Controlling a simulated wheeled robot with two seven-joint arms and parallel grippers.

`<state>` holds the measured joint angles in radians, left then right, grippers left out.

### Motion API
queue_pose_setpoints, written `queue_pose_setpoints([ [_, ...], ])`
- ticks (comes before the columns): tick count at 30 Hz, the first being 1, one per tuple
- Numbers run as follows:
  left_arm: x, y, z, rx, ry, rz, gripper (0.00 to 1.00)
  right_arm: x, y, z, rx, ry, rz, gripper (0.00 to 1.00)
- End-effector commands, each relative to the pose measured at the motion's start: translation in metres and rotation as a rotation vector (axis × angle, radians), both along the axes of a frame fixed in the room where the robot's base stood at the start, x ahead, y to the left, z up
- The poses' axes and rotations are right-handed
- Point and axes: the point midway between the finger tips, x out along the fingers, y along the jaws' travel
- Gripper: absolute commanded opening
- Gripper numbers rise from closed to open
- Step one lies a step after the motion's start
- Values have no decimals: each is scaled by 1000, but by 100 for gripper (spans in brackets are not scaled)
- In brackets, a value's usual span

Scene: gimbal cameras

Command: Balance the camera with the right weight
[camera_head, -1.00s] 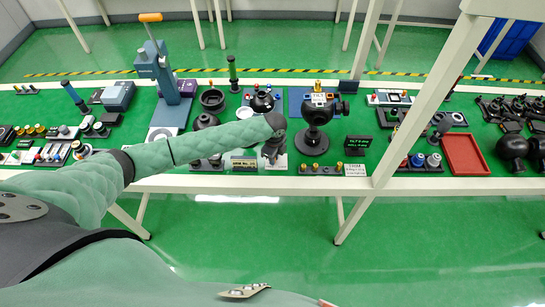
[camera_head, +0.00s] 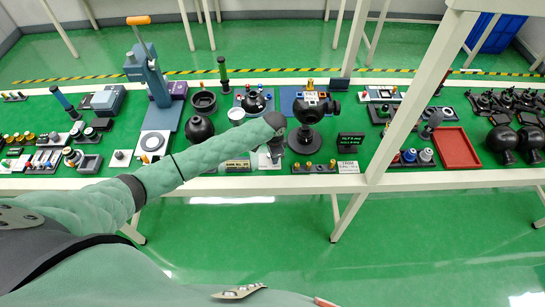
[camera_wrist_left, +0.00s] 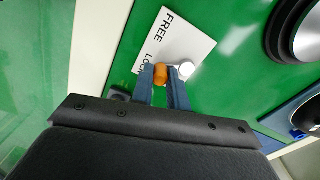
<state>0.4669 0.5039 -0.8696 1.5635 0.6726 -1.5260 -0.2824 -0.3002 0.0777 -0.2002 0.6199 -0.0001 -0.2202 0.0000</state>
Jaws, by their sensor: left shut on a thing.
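The black camera (camera_head: 313,110) sits on a gimbal stand with a round black base (camera_head: 305,143), a brass piece (camera_head: 309,84) on top. A TRIM rack with several brass weights (camera_head: 308,166) stands in front of it. My left gripper (camera_head: 273,153) is low over a white plate left of the stand. In the left wrist view, this plate (camera_wrist_left: 188,38) reads FREE and LOCK. My right gripper is not in view.
A dark tilt display (camera_head: 352,140) stands right of the stand. A red tray (camera_head: 456,148) lies farther right. A press with an orange handle (camera_head: 138,20) stands at the left. A pale post (camera_head: 405,125) crosses the front of the crowded table.

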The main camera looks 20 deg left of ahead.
Motion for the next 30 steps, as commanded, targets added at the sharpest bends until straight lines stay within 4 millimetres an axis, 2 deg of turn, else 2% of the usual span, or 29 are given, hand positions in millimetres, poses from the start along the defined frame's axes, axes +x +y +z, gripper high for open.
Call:
queue_pose_setpoints([
  [20, 3, -2, 2, -1, -3, 62, 0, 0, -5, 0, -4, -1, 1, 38],
  [21, 3, -2, 2, -1, -3, 62, 22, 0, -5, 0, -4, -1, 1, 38],
  [24, 3, -2, 1, -1, -3, 62, 38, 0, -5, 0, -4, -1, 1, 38],
  [30, 2, -2, 1, 0, -1, 62, 38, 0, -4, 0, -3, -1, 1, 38],
])
